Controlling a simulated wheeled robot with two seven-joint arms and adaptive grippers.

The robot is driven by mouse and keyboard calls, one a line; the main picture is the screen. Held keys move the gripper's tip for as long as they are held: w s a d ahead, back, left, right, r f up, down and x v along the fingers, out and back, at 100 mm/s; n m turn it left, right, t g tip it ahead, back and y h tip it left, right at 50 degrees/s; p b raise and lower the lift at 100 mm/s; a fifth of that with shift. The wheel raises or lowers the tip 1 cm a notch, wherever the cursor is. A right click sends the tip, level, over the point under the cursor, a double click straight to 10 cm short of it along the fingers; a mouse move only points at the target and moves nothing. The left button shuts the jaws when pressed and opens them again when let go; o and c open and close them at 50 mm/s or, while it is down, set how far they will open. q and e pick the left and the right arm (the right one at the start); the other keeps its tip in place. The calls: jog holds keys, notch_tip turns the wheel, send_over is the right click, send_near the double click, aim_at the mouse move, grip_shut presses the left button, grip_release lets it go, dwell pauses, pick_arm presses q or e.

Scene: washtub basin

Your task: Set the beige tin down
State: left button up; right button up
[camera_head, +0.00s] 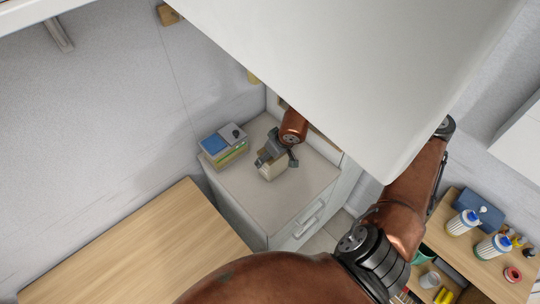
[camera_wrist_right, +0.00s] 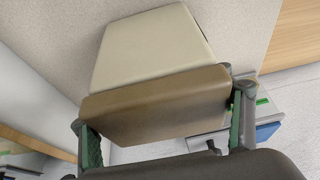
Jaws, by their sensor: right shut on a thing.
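The beige tin (camera_head: 271,171) is small and boxy, over the top of a low pale cabinet (camera_head: 300,190). My right gripper (camera_head: 272,159) comes down from under the large white hood and is shut on the tin. In the right wrist view the tin (camera_wrist_right: 150,50) fills the middle, its near side in brown shade, between the two fingers of my right gripper (camera_wrist_right: 165,125). I cannot tell whether the tin's underside touches the cabinet top. My left gripper is not in view.
A stack of books or boxes (camera_head: 228,155) with a blue and grey top stands left of the tin. The white hood (camera_head: 340,80) hangs close above my arm. Bare cabinet top lies in front of the tin. A wooden table (camera_head: 140,250) is at left; bottles (camera_head: 463,222) stand at right.

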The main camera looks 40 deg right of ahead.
jog(key=o, duration=1)
jog(key=shift+f, duration=0.15)
jog(key=o, duration=0.4)
jog(key=shift+o, duration=0.2)
